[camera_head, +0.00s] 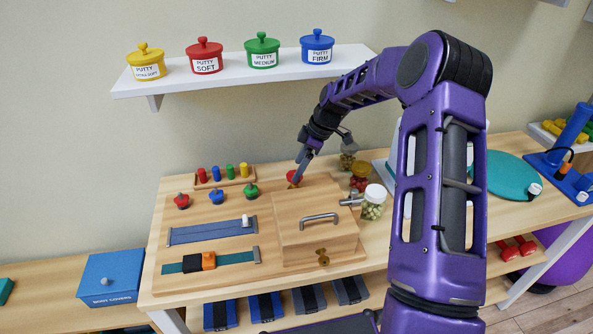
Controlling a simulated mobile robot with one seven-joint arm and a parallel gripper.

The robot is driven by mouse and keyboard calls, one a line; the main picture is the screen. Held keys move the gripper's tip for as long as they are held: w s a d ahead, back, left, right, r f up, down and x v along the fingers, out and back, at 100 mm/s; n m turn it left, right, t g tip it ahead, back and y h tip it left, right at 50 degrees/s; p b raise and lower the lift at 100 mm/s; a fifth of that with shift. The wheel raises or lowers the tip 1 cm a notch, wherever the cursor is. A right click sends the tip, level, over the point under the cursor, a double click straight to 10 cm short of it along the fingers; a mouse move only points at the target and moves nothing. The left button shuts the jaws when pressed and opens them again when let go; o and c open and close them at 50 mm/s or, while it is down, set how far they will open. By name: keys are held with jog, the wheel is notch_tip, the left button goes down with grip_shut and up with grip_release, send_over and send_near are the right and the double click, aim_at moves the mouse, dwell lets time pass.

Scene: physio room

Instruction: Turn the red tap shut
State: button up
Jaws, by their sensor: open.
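A red handle (293,177), which looks like the red tap, stands at the back of the wooden activity board, just behind the wooden box. Its lower part is partly hidden by my gripper and the box, so I cannot tell how far it is turned. My gripper (299,166) points down at the red handle with open jaws. Its fingertips are at or just above the handle; I cannot tell whether they touch. Another red knob (181,201) sits at the left of the board, beside a blue knob (216,196) and a green knob (250,190).
The wooden box (316,240) with a metal handle stands in front of the red handle. Jars (373,202) stand close on the right. A peg rack (224,177) is at the back left. A shelf (245,70) with putty pots hangs above. My arm covers the right middle.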

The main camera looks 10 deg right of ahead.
jog(key=shift+x, duration=1.25)
jog(key=c, duration=1.4)
